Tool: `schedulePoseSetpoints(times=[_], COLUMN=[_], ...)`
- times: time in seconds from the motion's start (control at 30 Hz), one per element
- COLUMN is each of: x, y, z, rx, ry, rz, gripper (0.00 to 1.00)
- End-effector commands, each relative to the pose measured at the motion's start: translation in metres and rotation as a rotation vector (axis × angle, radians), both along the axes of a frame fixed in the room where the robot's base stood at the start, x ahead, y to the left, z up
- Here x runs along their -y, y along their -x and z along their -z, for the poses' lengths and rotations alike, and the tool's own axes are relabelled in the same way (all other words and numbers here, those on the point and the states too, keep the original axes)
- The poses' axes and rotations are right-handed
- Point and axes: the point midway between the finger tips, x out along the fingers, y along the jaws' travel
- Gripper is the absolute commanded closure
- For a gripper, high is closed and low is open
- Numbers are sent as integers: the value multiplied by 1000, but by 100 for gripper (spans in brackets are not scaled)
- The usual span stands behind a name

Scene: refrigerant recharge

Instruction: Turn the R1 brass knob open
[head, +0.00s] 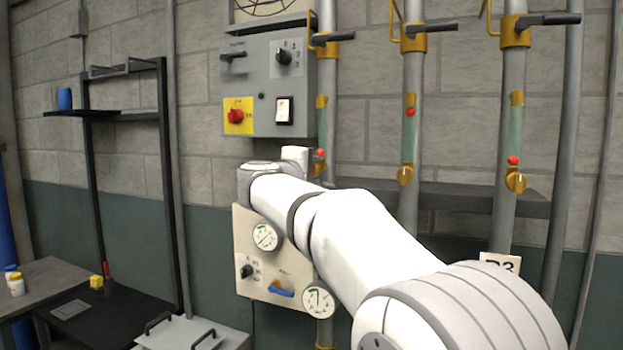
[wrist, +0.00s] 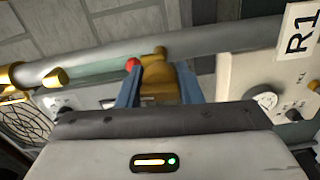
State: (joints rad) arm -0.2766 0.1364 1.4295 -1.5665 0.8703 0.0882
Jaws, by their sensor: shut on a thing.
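The R1 brass knob (wrist: 160,88) sits on a grey pipe in the wrist view, between the two blue fingers of my gripper (wrist: 158,72). The fingers are shut on it from both sides. A red ball (wrist: 133,64) on the sight glass is just beside the left finger. The R1 label (wrist: 300,30) is at the upper right of the wrist view. In the head view my white arm reaches to the leftmost pipe and hides my gripper. Which way the knob is turned is hard to tell.
Two more pipes carry similar brass knobs (head: 405,176) and (head: 515,181) to the right. A grey control box (head: 262,90) with a red switch hangs left of the R1 pipe. A gauge panel (head: 245,222) is below. A black rack (head: 165,200) stands at left.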

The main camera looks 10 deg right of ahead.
Motion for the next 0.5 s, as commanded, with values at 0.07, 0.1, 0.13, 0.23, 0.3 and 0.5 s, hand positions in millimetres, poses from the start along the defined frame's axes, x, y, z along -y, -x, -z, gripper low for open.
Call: schedulePoseSetpoints(times=[0.07,0.1,0.13,0.23,0.3,0.5], x=[0,0,0,0,0,0], y=[0,0,0,0,0,-1], z=[8,8,9,10,10,9], rx=[32,49,62,112,149,253], ry=[-45,-69,-90,-162,-218,-376], rz=[0,0,0,0,0,1], gripper=[90,90,90,90,90,90])
